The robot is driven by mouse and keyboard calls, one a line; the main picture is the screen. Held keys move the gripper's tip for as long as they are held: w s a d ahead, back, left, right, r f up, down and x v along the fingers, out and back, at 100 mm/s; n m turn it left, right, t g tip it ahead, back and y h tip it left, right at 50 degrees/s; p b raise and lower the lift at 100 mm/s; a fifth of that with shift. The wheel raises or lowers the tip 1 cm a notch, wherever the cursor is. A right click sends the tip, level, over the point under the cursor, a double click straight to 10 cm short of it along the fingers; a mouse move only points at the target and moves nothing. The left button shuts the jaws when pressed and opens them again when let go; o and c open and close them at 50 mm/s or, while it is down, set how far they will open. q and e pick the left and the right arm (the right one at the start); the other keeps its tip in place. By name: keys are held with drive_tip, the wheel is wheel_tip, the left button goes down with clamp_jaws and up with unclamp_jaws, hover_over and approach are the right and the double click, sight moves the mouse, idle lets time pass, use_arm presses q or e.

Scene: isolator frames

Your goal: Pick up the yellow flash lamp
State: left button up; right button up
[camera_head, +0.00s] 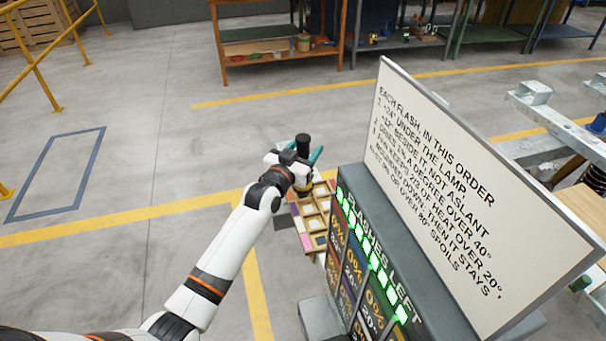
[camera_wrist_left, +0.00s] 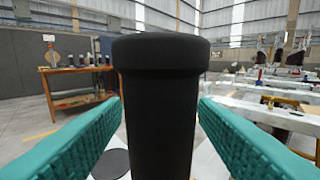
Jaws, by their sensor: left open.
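A black cylinder with a wider cap (camera_head: 303,143) stands upright at my left gripper, and a little yellow shows low beside the wrist. I take it for the yellow flash lamp, but its lower part is mostly hidden by my gripper. My left gripper (camera_head: 304,155) has teal fingers, open on either side of the cylinder. In the left wrist view the cylinder (camera_wrist_left: 158,100) fills the middle between the open fingers (camera_wrist_left: 155,125), with a visible gap on each side. My right gripper is not in view.
A tray with coloured compartments (camera_head: 312,224) lies just below the gripper. A dark counter box with green lights (camera_head: 372,255) and a large white instruction sign (camera_head: 450,180) stand close at the right. A black disc (camera_wrist_left: 112,163) shows low in the wrist view. Open floor lies left.

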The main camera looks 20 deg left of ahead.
use_arm(q)
drive_tip(key=shift+w+d, duration=0.15)
drive_tip(key=shift+w, duration=0.45)
clamp_jaws()
idle(0.9)
drive_tip(key=shift+r, duration=0.2)
